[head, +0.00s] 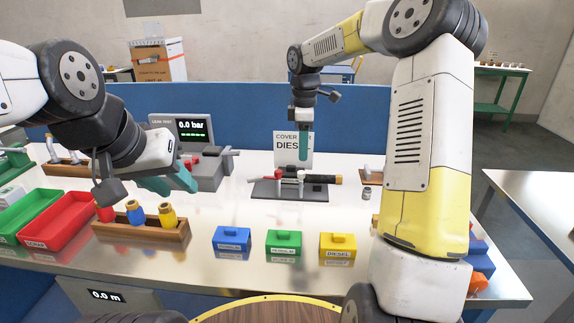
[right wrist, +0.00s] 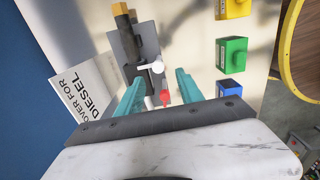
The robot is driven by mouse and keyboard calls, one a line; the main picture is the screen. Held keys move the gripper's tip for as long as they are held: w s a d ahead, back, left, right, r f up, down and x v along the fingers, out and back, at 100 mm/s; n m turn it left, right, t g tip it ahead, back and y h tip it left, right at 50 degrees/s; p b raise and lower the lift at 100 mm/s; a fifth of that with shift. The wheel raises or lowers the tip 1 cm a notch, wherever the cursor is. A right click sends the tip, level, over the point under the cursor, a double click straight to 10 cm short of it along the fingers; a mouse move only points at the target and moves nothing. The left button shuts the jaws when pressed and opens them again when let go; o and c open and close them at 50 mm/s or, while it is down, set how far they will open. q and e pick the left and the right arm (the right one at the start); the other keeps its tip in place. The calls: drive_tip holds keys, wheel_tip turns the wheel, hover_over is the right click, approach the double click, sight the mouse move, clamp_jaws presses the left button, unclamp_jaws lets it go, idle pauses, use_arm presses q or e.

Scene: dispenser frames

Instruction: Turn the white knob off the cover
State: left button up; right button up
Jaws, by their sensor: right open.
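The white knob (head: 301,175) stands on the dark dispenser frame (head: 317,192) in the middle of the table, beside a red knob (head: 278,174). In the right wrist view the white knob (right wrist: 157,67) shows as a pale T-shaped piece, with the red knob (right wrist: 164,98) nearer the gripper. My right gripper (head: 304,142) points down above the frame; in the right wrist view its fingers (right wrist: 159,92) are apart, with the knobs showing between them and nothing held. My left gripper (head: 182,188) is empty, its fingers apart, above the table at left. Which part is the cover is unclear.
A card reading "COVER FOR DIESEL" (head: 293,148) stands behind the frame. Blue (head: 232,240), green (head: 284,243) and yellow (head: 338,246) boxes stand in front. A wooden rack (head: 142,235) and red bin (head: 58,220) lie left. A pressure display (head: 194,137) reads 0.0 bar.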

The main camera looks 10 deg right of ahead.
sight(301, 172)
drive_tip(key=shift+w+a+f, duration=0.1)
drive_tip(key=shift+w+f, duration=0.25)
drive_tip(key=shift+f, duration=0.3)
wheel_tip(301, 172, down, 7)
drive_tip(key=shift+f, duration=0.15)
clamp_jaws()
